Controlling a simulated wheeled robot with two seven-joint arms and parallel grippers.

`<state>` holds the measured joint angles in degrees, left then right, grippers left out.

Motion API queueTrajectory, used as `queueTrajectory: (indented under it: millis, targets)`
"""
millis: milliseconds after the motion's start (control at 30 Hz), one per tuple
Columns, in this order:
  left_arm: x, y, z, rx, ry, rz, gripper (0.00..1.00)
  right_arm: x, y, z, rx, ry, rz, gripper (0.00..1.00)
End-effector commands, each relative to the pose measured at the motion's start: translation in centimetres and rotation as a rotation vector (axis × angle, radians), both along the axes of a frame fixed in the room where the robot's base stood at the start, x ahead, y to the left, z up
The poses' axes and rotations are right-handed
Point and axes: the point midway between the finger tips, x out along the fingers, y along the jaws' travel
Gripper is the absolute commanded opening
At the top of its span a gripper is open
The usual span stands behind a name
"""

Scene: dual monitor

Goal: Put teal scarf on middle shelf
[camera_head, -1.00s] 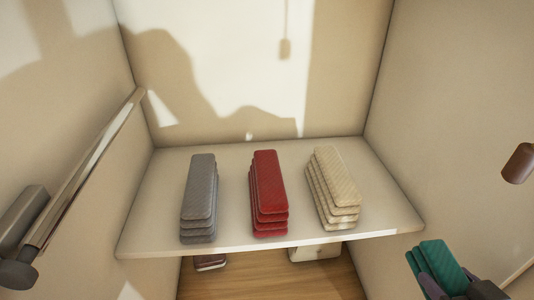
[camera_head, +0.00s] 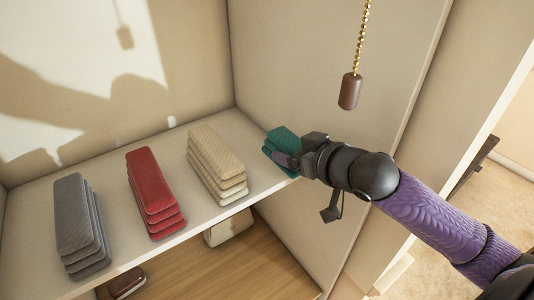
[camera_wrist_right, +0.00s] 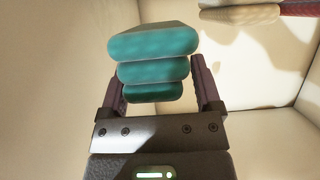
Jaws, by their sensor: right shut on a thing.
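The teal scarf (camera_head: 283,141) is a folded stack at the right end of the shelf (camera_head: 215,210), beside the cream stack. I cannot tell whether it touches the shelf. My right gripper (camera_head: 288,158) is shut on it, coming in from the right. In the right wrist view the teal scarf (camera_wrist_right: 153,62) shows as stacked rounded folds between the two fingers of the right gripper (camera_wrist_right: 155,85). My left gripper is not in view.
Grey (camera_head: 80,220), red (camera_head: 153,190) and cream (camera_head: 217,163) folded stacks stand in a row on the shelf. A brown pull knob (camera_head: 350,91) hangs on a beaded chain above my right arm. A white object (camera_head: 229,229) and a dark one (camera_head: 126,283) sit below.

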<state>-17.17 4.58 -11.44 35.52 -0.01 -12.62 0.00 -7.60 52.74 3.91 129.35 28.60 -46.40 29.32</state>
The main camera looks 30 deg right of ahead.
Motion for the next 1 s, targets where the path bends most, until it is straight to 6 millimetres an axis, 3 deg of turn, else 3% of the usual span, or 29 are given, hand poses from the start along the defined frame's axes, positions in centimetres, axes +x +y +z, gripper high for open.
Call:
queueTrajectory:
  millis: [400,500,667,800,1000]
  targets:
    - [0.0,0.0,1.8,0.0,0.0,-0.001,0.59,8.5,1.2,0.3,0.002,-0.003,0.001,0.22]
    - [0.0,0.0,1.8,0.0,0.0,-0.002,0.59,8.4,1.2,-1.8,0.0,0.004,0.001,0.22]
    - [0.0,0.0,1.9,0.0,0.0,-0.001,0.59,8.3,1.2,-3.6,0.0,0.003,0.001,0.22]
    - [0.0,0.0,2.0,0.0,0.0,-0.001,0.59,8.3,1.2,-6.5,0.001,0.002,0.001,0.22]
    - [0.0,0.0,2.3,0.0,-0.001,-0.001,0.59,8.7,1.3,-7.0,-0.001,-0.002,0.002,0.22]
